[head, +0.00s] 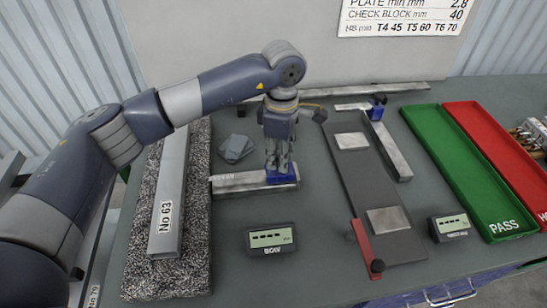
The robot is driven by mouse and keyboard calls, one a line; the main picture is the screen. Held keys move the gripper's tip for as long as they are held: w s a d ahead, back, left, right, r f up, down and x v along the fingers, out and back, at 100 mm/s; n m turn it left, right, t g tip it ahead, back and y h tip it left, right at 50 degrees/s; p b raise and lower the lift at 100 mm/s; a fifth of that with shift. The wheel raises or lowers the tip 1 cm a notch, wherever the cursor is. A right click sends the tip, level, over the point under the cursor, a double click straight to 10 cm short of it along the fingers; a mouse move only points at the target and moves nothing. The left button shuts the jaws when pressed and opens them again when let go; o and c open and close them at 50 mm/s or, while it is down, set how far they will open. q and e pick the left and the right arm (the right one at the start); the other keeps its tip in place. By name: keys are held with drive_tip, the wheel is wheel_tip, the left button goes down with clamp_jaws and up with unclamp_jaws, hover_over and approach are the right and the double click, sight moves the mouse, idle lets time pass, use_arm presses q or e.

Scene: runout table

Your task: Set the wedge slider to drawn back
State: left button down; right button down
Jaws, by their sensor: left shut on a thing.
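My left gripper (280,165) points straight down in the head view, shut on a blue block (286,177) at the right end of a short pale metal bar (236,182). The fingers hide part of the block. Another small blue piece (378,107) sits on a metal bar at the back right. A long dark fixture (372,190) with two pale metal plates carries a red bar with a dark knob (376,266) at its front end. I cannot tell for sure which of these is the wedge slider. My right gripper is not in view.
A speckled slab (140,220) bears a metal beam marked No 63 (170,190) at the left. Two small displays (271,238) (453,226) stand in front. Green (440,150) and red (485,140) trays lie at the right.

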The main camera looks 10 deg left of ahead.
use_arm(q)
drive_tip(key=shift+d+r, duration=0.1)
drive_tip(key=shift+d, duration=0.1)
drive_tip(key=c, duration=1.3)
unclamp_jaws()
drive_tip(key=shift+c, duration=0.2)
drive_tip(key=shift+w+d, duration=0.1)
drive_tip(key=shift+d, duration=0.05)
drive_tip(key=shift+r, duration=0.3)
wheel_tip(320, 180, up, 11)
drive_tip(key=shift+r, duration=0.15)
